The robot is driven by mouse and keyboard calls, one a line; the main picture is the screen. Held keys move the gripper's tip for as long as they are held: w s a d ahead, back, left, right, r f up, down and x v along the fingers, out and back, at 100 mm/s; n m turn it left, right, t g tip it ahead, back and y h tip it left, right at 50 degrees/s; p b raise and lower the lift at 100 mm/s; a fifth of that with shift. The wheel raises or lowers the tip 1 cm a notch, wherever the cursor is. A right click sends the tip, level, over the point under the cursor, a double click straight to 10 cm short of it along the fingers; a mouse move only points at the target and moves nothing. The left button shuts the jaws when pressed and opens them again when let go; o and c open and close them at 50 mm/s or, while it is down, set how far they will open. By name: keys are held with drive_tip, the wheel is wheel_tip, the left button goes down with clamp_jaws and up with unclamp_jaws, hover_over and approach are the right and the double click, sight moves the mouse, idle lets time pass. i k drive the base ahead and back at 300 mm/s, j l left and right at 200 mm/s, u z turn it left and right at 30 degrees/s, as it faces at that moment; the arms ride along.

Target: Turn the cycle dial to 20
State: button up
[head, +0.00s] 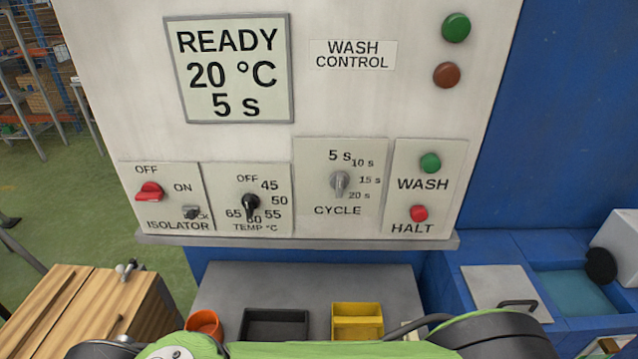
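The cycle dial (340,183) is a small grey knob on its own pale plate (312,170) in the lower middle of the wash control panel. Marks for 5 s, 10 s, 15 s and 20 s run from its top around its right side. Its ridge stands about upright, which fits the 5 s mark, but its pointer is too small to read surely. The display (235,70) reads READY, 20 °C, 5 s. My gripper is out of view; only green and black parts of my arm show along the bottom edge, apart from the dial.
Left of the dial are a black temperature knob (250,204) and a red isolator switch (149,191). Right are a green wash button (430,163) and a red halt button (419,213). A ledge (300,242) juts below. Nothing blocks the panel front.

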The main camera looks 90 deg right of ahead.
sight(339, 181)
drive_tip(key=z, duration=0.45)
drive_tip(key=k+z, duration=0.1)
drive_tip(key=z, duration=1.2)
drive_tip(key=k+l+z, duration=0.1)
drive_tip(key=z, duration=0.8)
drive_tip(key=l+z, duration=0.1)
drive_tip(key=z, duration=0.35)
